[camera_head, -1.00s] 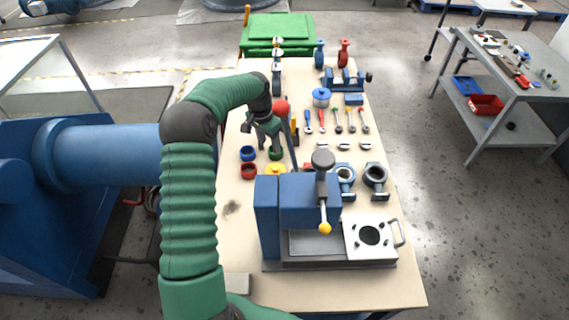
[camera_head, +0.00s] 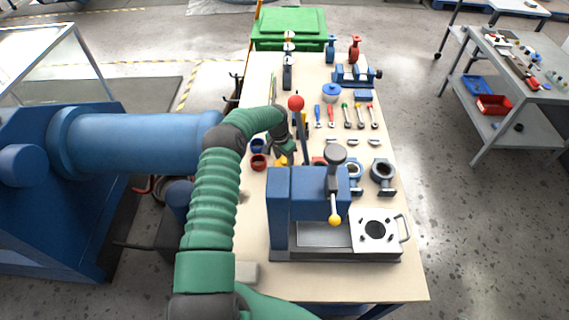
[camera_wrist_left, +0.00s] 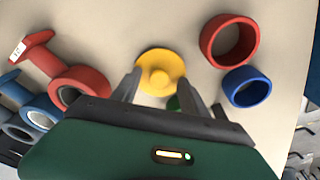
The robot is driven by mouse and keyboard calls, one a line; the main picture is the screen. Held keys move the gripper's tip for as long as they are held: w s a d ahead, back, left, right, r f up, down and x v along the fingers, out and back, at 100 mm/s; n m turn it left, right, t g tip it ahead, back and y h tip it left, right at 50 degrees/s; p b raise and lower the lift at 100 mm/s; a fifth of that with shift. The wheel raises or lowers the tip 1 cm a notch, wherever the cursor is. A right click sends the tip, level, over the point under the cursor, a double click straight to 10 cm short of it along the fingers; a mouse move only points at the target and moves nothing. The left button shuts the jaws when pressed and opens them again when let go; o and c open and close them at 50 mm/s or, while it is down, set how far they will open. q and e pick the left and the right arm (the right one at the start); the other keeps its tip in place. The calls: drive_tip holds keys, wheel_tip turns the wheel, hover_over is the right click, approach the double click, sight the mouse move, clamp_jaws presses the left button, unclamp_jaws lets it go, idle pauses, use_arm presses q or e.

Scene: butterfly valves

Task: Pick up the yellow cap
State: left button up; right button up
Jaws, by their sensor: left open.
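The yellow cap (camera_wrist_left: 162,70) is a round disc with a raised centre knob, lying on the table in the left wrist view. In the head view only a small part of the yellow cap (camera_head: 281,161) shows beside my arm and the press. My left gripper (camera_wrist_left: 160,88) is open, with one finger on each side of the cap's near edge; whether they touch it is unclear. In the head view my left gripper (camera_head: 290,153) is low behind the press, mostly hidden. A green part (camera_wrist_left: 174,103) shows between the fingers. My right gripper is not in view.
A red ring (camera_wrist_left: 230,40) and a blue ring (camera_wrist_left: 247,87) lie right of the cap in the wrist view. A red valve body (camera_wrist_left: 78,88) lies to its left. Tools (camera_head: 346,116) lie farther back.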

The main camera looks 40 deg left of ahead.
use_arm(q)
drive_tip(key=shift+s+r, duration=0.1)
drive_tip(key=c, duration=0.9)
clamp_jaws()
wheel_tip(320, 180, up, 9)
drive_tip(key=b, duration=0.1)
wheel_tip(320, 180, up, 4)
drive_tip(key=p, duration=0.3)
hover_over(284, 160)
drive_tip(key=shift+s, duration=0.1)
